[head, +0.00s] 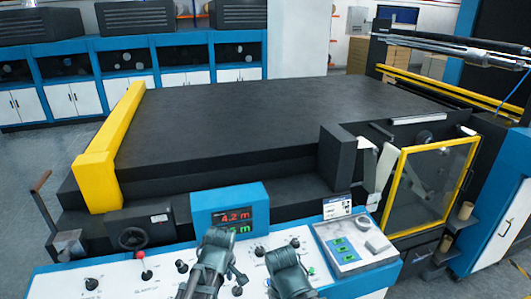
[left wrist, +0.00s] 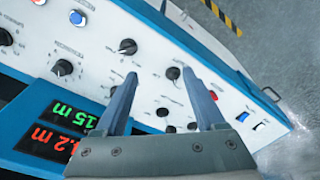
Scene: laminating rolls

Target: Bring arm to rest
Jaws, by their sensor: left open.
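My left gripper (left wrist: 161,80) is open and empty in the left wrist view. Its two blue-grey fingers stand apart over the white control panel (left wrist: 148,62), with knobs around and between them. How close the fingertips are to the panel is hard to tell. In the head view my left gripper (head: 236,272) shows at the bottom centre, in front of the blue display box (head: 230,195). Part of my right arm (head: 285,268) shows beside it; the right gripper's fingers do not show.
A large dark machine bed (head: 250,115) fills the middle, with a yellow guard (head: 108,150) at left and a yellow-framed door (head: 430,190) at right. Blue-white cabinets (head: 60,80) line the back.

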